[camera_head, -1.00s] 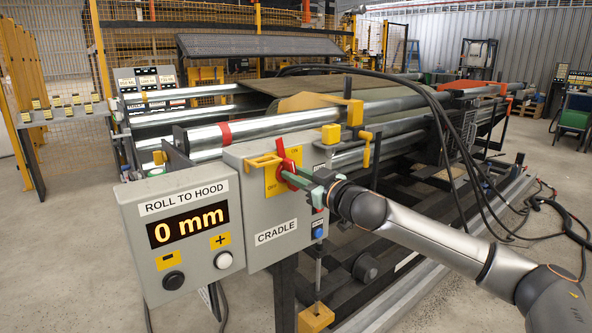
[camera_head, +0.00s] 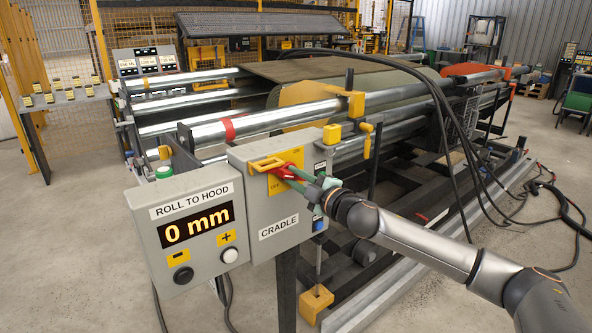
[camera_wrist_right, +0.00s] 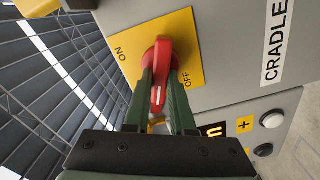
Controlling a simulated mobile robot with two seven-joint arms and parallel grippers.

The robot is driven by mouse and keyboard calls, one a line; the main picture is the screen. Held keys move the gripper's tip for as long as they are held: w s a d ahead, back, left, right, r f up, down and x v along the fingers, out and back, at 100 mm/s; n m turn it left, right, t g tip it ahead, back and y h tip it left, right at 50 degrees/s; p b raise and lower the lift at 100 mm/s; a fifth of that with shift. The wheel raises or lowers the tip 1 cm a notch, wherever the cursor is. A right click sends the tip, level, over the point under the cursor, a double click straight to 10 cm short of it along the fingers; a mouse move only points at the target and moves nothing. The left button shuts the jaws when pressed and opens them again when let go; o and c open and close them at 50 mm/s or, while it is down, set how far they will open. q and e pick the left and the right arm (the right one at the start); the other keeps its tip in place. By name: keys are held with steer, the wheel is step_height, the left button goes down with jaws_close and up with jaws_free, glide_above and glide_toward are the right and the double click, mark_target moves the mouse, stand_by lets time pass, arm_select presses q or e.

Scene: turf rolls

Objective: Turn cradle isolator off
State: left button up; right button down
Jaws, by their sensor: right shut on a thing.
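The cradle isolator is a red handle (camera_head: 288,172) on a yellow plate marked ON and OFF, on the front of the grey CRADLE box (camera_head: 280,222). In the right wrist view the red handle (camera_wrist_right: 160,68) lies between ON at left and OFF at right. A white mark shows along it. My right gripper (camera_head: 308,186) comes from the right and is shut on the handle; its green fingers (camera_wrist_right: 160,95) flank it. In the head view the handle lies roughly level across the plate, partly hidden by the fingers. My left gripper is not in view.
A yellow bracket (camera_head: 266,164) sits close left of the handle. The ROLL TO HOOD box (camera_head: 187,232) stands beside the CRADLE box, its display reading 0 mm. Metal rollers and a turf roll frame lie behind. Black cables (camera_head: 450,150) hang at right.

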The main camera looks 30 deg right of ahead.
steer(key=shift+n+p, duration=0.35)
steer(key=shift+n, duration=0.45)
steer(key=shift+f+n+p, duration=0.1)
steer(key=shift+n+p, duration=0.4)
steer(key=shift+n, duration=0.7)
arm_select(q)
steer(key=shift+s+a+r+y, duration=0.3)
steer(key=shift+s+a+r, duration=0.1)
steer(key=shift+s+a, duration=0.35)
arm_select(e)
steer(key=shift+n, duration=0.3)
steer(key=shift+f, duration=0.1)
steer(key=c, duration=0.8)
jaws_free()
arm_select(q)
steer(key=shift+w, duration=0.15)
arm_select(e)
steer(key=shift+o, duration=0.2)
steer(key=shift+s, duration=0.15)
